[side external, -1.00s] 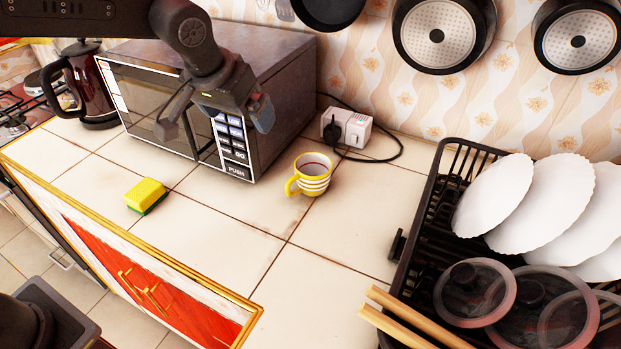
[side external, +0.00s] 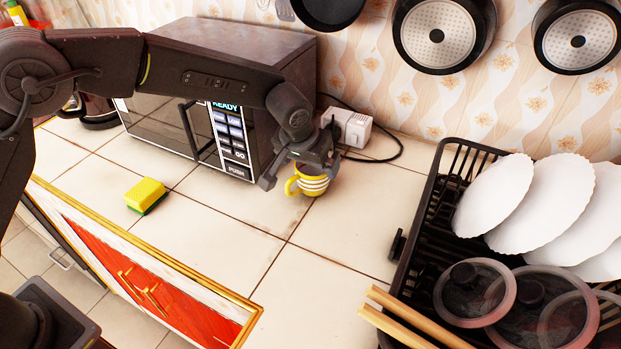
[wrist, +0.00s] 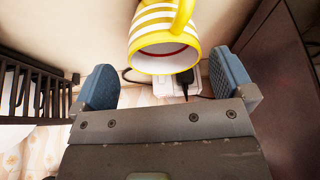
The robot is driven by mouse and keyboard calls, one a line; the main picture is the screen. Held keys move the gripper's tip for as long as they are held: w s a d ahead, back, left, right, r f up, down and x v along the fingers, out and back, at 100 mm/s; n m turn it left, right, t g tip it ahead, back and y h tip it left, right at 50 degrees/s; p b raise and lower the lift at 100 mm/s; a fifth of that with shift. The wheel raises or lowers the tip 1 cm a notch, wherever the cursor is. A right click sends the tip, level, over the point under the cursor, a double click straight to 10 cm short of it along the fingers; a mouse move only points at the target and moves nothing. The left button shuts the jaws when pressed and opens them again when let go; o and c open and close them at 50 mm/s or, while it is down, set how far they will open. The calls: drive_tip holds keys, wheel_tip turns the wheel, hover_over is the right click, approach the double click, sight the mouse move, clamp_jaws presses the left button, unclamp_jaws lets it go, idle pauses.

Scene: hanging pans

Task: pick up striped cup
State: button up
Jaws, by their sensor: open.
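The yellow-and-white striped cup (side external: 308,184) stands upright on the tiled counter, right of the microwave. Its handle points left in the side external view. My gripper (side external: 300,182) is open and right above and around the cup, hiding its rim and top there. In the wrist view the cup (wrist: 164,38) shows ahead of the two blue finger pads, between their lines. A gap shows between the cup and each pad of my gripper (wrist: 164,80). I see no clear contact.
The microwave (side external: 165,120) stands close on the left. A white socket box (side external: 350,127) with a black plug and cable is behind the cup. A black dish rack (side external: 425,235) with plates is on the right. A sponge (side external: 147,194) lies left; the front tiles are clear.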

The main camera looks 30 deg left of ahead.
sight(314, 170)
drive_tip(key=shift+x, duration=2.7)
drive_tip(key=shift+w+a+r, duration=0.1)
drive_tip(key=shift+w+a, duration=0.05)
drive_tip(key=shift+w, duration=0.05)
drive_tip(key=shift+c, duration=0.3)
drive_tip(key=c, duration=0.8)
